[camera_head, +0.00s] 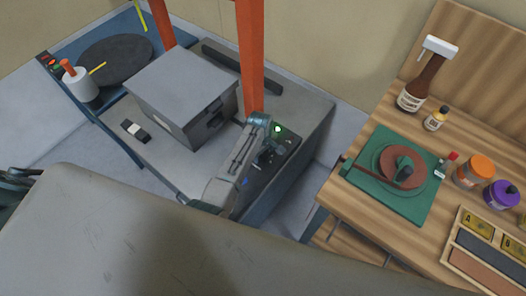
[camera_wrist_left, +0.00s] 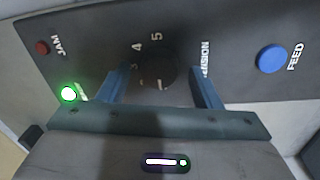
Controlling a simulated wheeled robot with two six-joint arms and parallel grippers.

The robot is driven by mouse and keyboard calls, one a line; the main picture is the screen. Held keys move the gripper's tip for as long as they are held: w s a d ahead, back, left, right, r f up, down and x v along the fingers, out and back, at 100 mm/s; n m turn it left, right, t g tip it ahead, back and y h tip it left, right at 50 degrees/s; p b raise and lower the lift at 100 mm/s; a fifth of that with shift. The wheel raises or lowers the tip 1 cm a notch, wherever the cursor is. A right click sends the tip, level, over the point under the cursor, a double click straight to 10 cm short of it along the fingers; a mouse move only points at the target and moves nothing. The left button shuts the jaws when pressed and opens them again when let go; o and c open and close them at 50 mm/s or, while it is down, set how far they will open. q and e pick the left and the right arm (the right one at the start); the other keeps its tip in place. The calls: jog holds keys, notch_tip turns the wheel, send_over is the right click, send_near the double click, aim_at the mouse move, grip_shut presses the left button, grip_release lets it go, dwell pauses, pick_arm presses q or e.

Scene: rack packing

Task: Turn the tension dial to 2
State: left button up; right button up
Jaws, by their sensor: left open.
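The tension dial (camera_wrist_left: 155,70) is a dark round knob on a dark control panel (camera_wrist_left: 100,30). The "TENSION" label is partly covered by a finger. My left gripper (camera_wrist_left: 160,72) is open, with its blue fingers on either side of the dial; contact is unclear. In the head view my left gripper (camera_head: 263,157) is over the panel. My right gripper is not in view.
A lit green button (camera_wrist_left: 68,94), a red JAM light (camera_wrist_left: 42,47) and a blue FEED button (camera_wrist_left: 272,59) flank the dial. A grey box (camera_head: 185,90) and an orange post (camera_head: 250,50) stand near the panel. A wooden bench (camera_head: 345,190) is at the right.

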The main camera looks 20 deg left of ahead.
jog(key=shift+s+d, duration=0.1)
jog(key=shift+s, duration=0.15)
pick_arm(q)
jog(key=shift+c, duration=1.1)
jog(key=c, duration=0.8)
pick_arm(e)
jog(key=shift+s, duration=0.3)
